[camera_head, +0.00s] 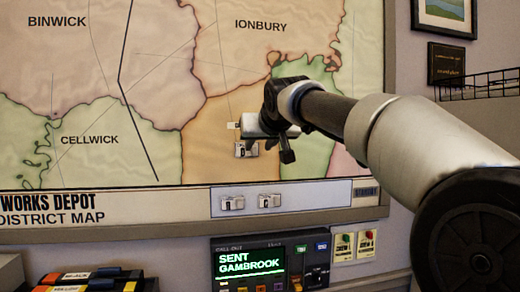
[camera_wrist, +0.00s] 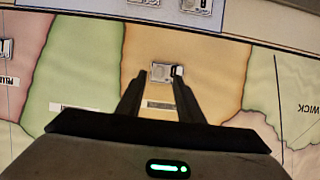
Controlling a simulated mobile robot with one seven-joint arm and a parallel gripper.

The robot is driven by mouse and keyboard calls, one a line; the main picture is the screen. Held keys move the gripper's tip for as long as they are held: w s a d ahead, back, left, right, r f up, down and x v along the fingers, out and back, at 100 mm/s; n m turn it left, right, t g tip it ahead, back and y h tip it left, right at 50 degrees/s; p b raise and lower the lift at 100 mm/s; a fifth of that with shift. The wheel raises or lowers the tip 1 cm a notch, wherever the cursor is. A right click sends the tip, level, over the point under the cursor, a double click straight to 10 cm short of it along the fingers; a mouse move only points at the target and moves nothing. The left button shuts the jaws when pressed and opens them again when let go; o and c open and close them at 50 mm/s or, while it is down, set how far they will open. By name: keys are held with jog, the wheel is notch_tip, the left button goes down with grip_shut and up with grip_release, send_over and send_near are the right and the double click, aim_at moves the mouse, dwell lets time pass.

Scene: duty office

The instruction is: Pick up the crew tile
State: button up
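Several small white-grey crew tiles with black marks are on the map board. One tile (camera_head: 246,149) sits on the orange region, just left of my gripper (camera_head: 277,149) in the head view. Two more tiles, a left one (camera_head: 232,203) and a right one (camera_head: 269,201), sit on the pale strip under the map. In the wrist view my gripper (camera_wrist: 160,80) is open, and the orange-region tile (camera_wrist: 163,71) shows between and just beyond its fingertips. I cannot tell whether the fingers touch it. Another tile (camera_wrist: 6,47) shows at the left edge of the wrist view.
The wall map (camera_head: 90,90) fills the left and middle. Below it stands a call-out console (camera_head: 250,262) reading "SENT GAMBROOK", with two small cards (camera_head: 343,245) beside it. A wire basket (camera_head: 480,86) is at right.

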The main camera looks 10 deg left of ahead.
aim_at(255, 153)
jog(key=shift+p+x, duration=0.45)
jog(key=shift+x, duration=2.35)
jog(key=shift+d, duration=0.1)
jog(key=shift+c, duration=0.3)
grip_shut()
